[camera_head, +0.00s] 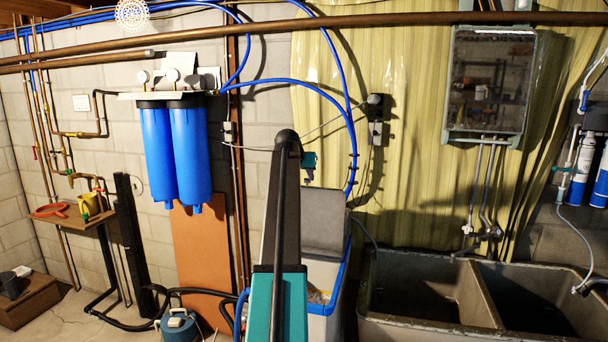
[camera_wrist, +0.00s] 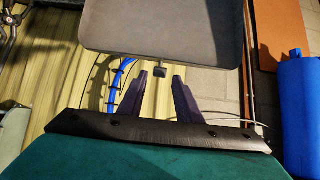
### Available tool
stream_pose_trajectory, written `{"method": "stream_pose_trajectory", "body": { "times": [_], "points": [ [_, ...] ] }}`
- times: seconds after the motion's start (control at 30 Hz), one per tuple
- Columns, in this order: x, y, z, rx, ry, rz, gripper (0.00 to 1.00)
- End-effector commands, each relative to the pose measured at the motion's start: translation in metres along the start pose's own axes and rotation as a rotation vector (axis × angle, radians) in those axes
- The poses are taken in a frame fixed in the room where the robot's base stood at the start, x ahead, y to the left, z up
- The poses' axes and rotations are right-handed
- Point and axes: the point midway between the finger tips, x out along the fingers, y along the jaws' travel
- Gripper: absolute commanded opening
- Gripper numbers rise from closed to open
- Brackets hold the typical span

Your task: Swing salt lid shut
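The salt lid (camera_head: 337,225) is a dark grey panel standing raised at the back of the softener cabinet (camera_head: 322,326) in the head view. The cabinet is light with a blue rim, and pale salt shows in its opening, partly hidden by my arm. In the wrist view the lid (camera_wrist: 165,25) fills the upper middle as a flat grey panel with rounded corners. My gripper (camera_wrist: 160,78) has its two dark fingers apart, pointing at the lid's near edge. A small dark block hangs at that edge between the fingertips; I cannot tell whether they touch it.
Two blue filter housings (camera_head: 175,155) hang on the wall left of my arm. A double utility sink (camera_head: 430,325) stands right of the cabinet. Blue hoses (camera_head: 335,95) loop down the wall behind the lid. A brown board (camera_head: 203,245) leans on the wall at left.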

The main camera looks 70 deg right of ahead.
Motion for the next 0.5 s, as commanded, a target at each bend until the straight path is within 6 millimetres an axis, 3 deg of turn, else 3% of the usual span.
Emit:
{"method": "stream_pose_trajectory", "body": {
  "times": [0.5],
  "points": [
    [0.041, -0.001, 0.0, 0.0, 0.0, 0.0, 0.31]
  ]
}}
